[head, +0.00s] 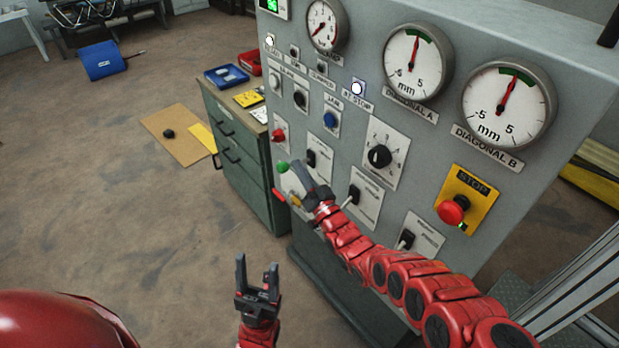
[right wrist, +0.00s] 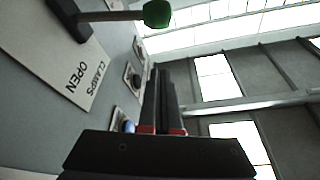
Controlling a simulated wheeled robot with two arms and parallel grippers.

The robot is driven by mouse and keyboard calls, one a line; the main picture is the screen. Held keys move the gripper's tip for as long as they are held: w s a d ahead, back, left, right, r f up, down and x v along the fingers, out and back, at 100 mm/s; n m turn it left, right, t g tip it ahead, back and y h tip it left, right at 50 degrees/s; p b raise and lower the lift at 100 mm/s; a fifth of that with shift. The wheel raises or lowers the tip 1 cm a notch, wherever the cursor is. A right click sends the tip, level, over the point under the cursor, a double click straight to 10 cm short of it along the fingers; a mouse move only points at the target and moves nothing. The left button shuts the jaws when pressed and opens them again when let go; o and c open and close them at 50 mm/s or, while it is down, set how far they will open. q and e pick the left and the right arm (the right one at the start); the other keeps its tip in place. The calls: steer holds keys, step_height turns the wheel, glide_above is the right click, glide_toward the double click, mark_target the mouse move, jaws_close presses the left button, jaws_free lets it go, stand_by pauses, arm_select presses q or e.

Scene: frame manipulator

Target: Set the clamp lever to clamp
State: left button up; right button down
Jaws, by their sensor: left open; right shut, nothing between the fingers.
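The clamp lever shows in the right wrist view with a green knob (right wrist: 157,14) on a pale shaft sticking out from a dark base. Its plate (right wrist: 85,75) reads CLAMPS and OPEN. In the head view the green knob (head: 283,167) shows just left of my right gripper, which hides much of the lever's plate. My right gripper (head: 300,172) is shut and empty, close to the panel. In the right wrist view its fingers (right wrist: 162,85) are below the knob, apart from it. My left gripper (head: 257,268) is open and empty, low over the floor.
The grey panel (head: 440,160) carries gauges, switches and a red stop button (head: 452,211) on yellow. A red knob (head: 278,195) sits just below the green one. A green drawer cabinet (head: 235,150) stands left of the panel. The floor to the left is mostly open.

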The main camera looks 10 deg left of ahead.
steer(key=v, duration=0.4)
steer(key=shift+d, duration=0.35)
steer(key=shift+d, duration=0.1)
